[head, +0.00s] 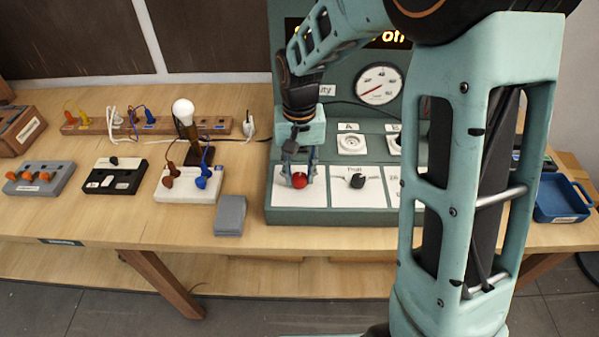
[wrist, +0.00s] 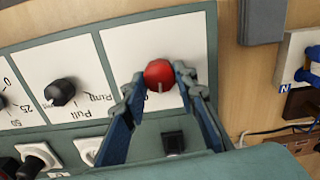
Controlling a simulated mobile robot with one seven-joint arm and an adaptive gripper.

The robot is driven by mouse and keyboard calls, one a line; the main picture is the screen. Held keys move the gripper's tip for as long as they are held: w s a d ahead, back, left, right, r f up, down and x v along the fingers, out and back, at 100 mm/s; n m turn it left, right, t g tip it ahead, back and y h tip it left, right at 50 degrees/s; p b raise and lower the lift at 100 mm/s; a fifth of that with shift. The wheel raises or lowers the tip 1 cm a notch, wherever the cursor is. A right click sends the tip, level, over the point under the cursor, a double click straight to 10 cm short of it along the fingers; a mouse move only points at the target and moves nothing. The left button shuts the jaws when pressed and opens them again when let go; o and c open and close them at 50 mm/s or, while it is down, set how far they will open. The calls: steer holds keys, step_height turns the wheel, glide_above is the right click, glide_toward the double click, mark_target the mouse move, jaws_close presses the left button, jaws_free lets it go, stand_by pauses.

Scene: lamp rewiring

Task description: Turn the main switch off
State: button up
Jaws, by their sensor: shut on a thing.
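The main switch is a red round knob (head: 299,180) on a white plate at the left of the green console. It also shows in the wrist view (wrist: 159,74), with a pale pointer line toward the gripper side. My gripper (head: 299,172) reaches down onto the knob from above. In the wrist view my gripper (wrist: 160,90) has its two blue fingers on either side of the knob, shut on it. The plate's lettering is mostly hidden by the fingers. The green console (head: 340,218) carries a display at its top, partly covered by my arm.
A black knob (head: 357,181) marked "Push" or "Pull" sits right of the red one. A round dial (head: 379,85) and sockets (head: 351,144) are behind. A grey block (head: 230,215), a lamp bulb (head: 183,111) and switch boxes stand to the left. A blue tray (head: 562,204) is at right.

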mark_target(299, 176)
steer(key=n, duration=0.5)
steer(key=shift+n, duration=0.3)
steer(key=n+p, duration=0.1)
steer(key=n, duration=0.3)
steer(key=shift+n, duration=0.4)
steer(key=o, duration=1.2)
steer(key=shift+c, duration=0.2)
step_height(299, 176, up, 12)
